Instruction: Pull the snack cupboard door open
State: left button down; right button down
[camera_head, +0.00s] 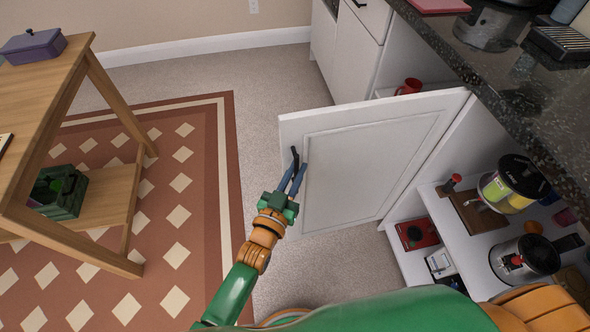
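The snack cupboard door (365,165) is a white panel that stands wide open, swung out from the cupboard at the right. A dark handle (295,158) is near its free left edge. My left gripper (297,172) is at this handle, with its blue fingers on either side of it or close to it. The fingers look nearly closed, but whether they grip the handle is hard to tell. The open cupboard (443,238) shows shelves with items on them. My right gripper is not in view.
A wooden table (90,75) with a purple box (33,46) and a green crate (62,192) on its lower shelf stands at the left. A dark stone counter (500,85) runs above the cupboard. A red mug (409,86) shows behind the door. Carpet (270,90) left of the door is clear.

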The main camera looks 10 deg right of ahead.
pick_arm(q)
jog(key=c, duration=1.2)
grip_release()
jog(key=shift+d, duration=0.1)
jog(key=shift+o, duration=0.2)
jog(key=p+v, duration=0.1)
jog(key=v, duration=0.6)
jog(key=shift+f, duration=0.1)
